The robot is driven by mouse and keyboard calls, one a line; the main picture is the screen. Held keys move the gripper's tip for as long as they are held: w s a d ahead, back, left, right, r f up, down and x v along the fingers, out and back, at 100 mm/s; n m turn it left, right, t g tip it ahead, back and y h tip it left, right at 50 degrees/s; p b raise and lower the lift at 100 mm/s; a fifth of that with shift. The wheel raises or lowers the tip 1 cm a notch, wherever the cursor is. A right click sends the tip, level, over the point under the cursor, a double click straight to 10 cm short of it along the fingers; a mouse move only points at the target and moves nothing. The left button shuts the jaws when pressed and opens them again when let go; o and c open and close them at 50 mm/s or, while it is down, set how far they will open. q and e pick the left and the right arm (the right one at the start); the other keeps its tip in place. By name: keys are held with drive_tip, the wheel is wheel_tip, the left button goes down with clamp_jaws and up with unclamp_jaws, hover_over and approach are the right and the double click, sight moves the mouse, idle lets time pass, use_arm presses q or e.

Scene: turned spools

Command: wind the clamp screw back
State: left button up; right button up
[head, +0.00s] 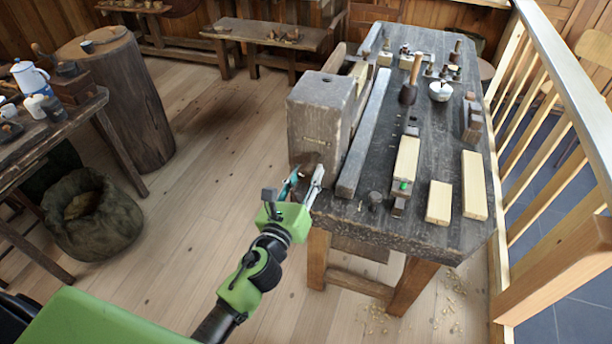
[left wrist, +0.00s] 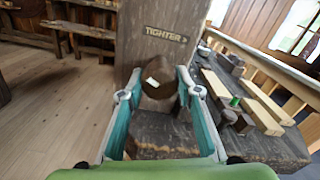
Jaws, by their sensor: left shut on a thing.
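The clamp screw's dark brown round head (left wrist: 157,80) sticks out of the front of a tall grey wooden block and carries a small white mark. The block (head: 318,122) stands at the near left end of the workbench. In the left wrist view the block (left wrist: 135,38) has a plate (left wrist: 167,34) reading "TIGHTER" with an arrow to the right. My left gripper (head: 304,182) is at the block's lower front. In the left wrist view its fingers (left wrist: 157,90) are on both sides of the screw head, shut on it. In the head view the screw head is hard to make out.
A sack (head: 92,215) and a side table stand left. The floor between is clear.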

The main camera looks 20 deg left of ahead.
use_arm(q)
drive_tip(key=n, duration=0.4)
drive_tip(key=shift+n, duration=0.3)
drive_tip(key=n, duration=0.4)
drive_tip(key=shift+r+n, duration=0.15)
drive_tip(key=shift+n, duration=0.15)
drive_tip(key=n, duration=0.4)
drive_tip(key=shift+r+n, duration=0.1)
drive_tip(key=shift+n, duration=0.2)
drive_tip(key=n, duration=0.4)
drive_tip(key=shift+r+p, duration=0.1)
drive_tip(key=shift+p, duration=0.25)
drive_tip(key=n+p, duration=0.1)
drive_tip(key=n, duration=0.4)
drive_tip(key=shift+r, duration=0.15)
drive_tip(key=n+p, duration=0.2)
drive_tip(key=n, duration=0.3)
drive_tip(key=shift+r, duration=0.1)
drive_tip(key=n+p, duration=0.1)
drive_tip(key=n, duration=0.4)
drive_tip(key=shift+p, duration=0.4)
drive_tip(key=shift+n+p, duration=0.45)
drive_tip(key=shift+n, duration=1.75)
